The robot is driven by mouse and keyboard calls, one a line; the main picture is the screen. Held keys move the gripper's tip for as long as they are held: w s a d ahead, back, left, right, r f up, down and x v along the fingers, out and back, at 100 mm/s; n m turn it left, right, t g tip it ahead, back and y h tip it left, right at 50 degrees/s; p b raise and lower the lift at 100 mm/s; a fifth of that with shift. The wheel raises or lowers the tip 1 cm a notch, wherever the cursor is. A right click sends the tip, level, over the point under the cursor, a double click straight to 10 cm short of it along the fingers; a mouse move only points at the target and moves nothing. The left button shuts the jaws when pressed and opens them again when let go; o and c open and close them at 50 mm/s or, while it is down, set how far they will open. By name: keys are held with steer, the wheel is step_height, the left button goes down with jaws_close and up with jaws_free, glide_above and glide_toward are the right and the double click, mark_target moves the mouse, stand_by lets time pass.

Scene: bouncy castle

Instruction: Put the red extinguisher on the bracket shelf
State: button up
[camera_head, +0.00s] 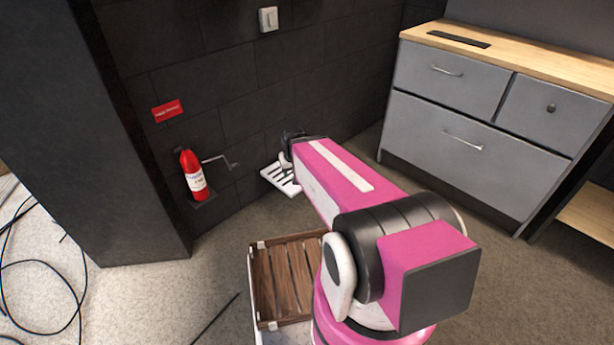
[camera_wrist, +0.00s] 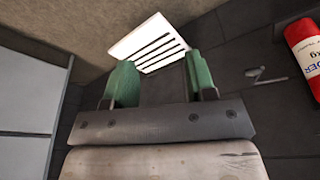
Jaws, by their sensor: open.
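The red extinguisher (camera_head: 192,172) stands upright against the dark wall, with its base on a small dark bracket shelf (camera_head: 205,202). The extinguisher also shows at the right edge of the wrist view (camera_wrist: 305,55), partly cut off. My gripper (camera_head: 287,147) is to the right of the extinguisher in the head view, apart from it and partly hidden by my arm. In the wrist view its two green fingers (camera_wrist: 161,82) are spread with nothing between them.
A white slatted panel (camera_head: 279,180) is low by the wall near my gripper. A wooden crate (camera_head: 284,283) stands on the floor in front. A red sign (camera_head: 168,111) is above the extinguisher. A grey drawer cabinet (camera_head: 480,130) stands right; cables (camera_head: 40,262) lie left.

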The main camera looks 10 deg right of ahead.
steer(key=s+d+r+g, duration=0.1)
steer(key=s+d+g, duration=0.1)
steer(key=s+d, duration=0.2)
steer(key=shift+s+m+g, duration=0.4)
steer(key=shift+s, duration=0.25)
steer(key=shift+r, duration=0.1)
stand_by(0.4)
